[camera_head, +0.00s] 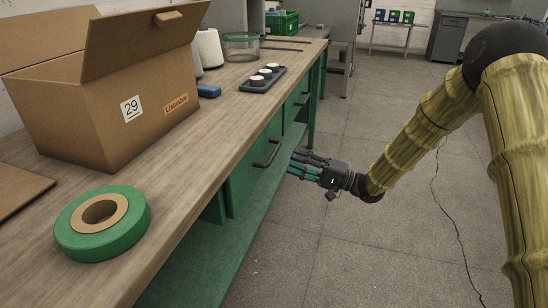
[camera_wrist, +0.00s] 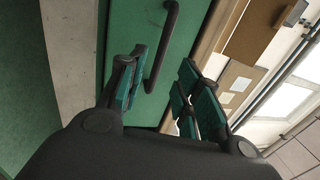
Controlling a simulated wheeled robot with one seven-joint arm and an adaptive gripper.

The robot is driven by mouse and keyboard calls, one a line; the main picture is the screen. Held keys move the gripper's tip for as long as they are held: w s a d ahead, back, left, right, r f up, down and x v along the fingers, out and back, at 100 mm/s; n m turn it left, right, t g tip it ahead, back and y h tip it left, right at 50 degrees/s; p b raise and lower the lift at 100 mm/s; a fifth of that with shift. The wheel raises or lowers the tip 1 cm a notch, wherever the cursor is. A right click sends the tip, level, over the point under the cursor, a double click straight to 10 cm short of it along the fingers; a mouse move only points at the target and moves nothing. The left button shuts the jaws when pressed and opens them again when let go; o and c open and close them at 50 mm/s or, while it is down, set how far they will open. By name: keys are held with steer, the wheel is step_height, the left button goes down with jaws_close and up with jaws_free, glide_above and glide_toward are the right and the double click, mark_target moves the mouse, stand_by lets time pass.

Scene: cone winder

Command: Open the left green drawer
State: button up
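The left green drawer (camera_head: 246,172) is set under the wooden bench top and its front looks flush with the bench. Its dark bar handle (camera_head: 268,153) shows on the front. In the wrist view the green drawer front (camera_wrist: 132,27) fills the upper middle, with the curved black handle (camera_wrist: 165,45). My gripper (camera_head: 293,164) is just right of the handle in the head view, fingers pointing at the drawer. In the wrist view my gripper (camera_wrist: 163,62) is open, and the handle appears between its finger lines; I cannot tell whether they touch it.
A second green drawer with a handle (camera_head: 303,98) is farther along the bench. On the wooden bench top (camera_head: 190,130) are a cardboard box (camera_head: 75,120), green tape roll (camera_head: 75,235) and black tray (camera_head: 252,87). A green lower shelf (camera_head: 215,250) runs below. The floor at right is open.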

mark_target(274, 152)
steer(key=b+x, duration=0.1)
steer(key=x, duration=0.7)
jaws_close()
